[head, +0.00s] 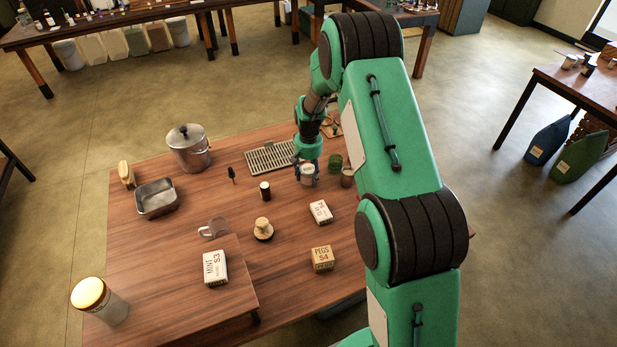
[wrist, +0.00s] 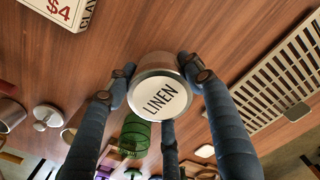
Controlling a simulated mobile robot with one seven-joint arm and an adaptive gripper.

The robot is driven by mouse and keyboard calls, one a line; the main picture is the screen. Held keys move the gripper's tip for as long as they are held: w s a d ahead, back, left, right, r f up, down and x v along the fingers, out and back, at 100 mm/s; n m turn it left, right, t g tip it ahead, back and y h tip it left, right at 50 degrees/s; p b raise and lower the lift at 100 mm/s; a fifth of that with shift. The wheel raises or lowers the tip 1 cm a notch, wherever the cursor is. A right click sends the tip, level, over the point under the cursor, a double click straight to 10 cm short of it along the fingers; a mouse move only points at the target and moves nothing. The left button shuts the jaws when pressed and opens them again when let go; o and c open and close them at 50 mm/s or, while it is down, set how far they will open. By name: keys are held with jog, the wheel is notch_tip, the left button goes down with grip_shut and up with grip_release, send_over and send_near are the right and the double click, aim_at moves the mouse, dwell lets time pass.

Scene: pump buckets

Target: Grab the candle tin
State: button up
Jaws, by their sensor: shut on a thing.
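The candle tin (wrist: 158,92) is a short round metal tin with a white lid face that reads LINEN, in the middle of the wrist view. In the head view the tin (head: 307,175) shows small and pale below my arm, at the far right of the wooden table. My gripper (wrist: 158,84) is shut on the tin, with dark fingers against its left and right sides and a third finger below it in the picture. In the head view my gripper (head: 307,165) comes down over the tin from above. I cannot tell whether the tin touches the table.
A slatted drain grid (head: 270,157) lies left of the tin. A green wire cup (head: 335,161) and a brown cup (head: 347,177) stand close at its right. A white box (head: 320,212) lies nearer, with a dark jar (head: 265,190) to the left. Bare wood lies between them.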

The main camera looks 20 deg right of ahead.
jog(key=s+a+r, duration=0.1)
jog(key=s, duration=0.4)
jog(key=s+a+p, duration=0.1)
jog(key=s, duration=0.4)
jog(key=s+r+p, duration=0.1)
jog(key=s, duration=0.4)
jog(key=shift+s+a+r, duration=0.3)
jog(key=shift+s+a, duration=0.05)
jog(key=shift+a, duration=0.05)
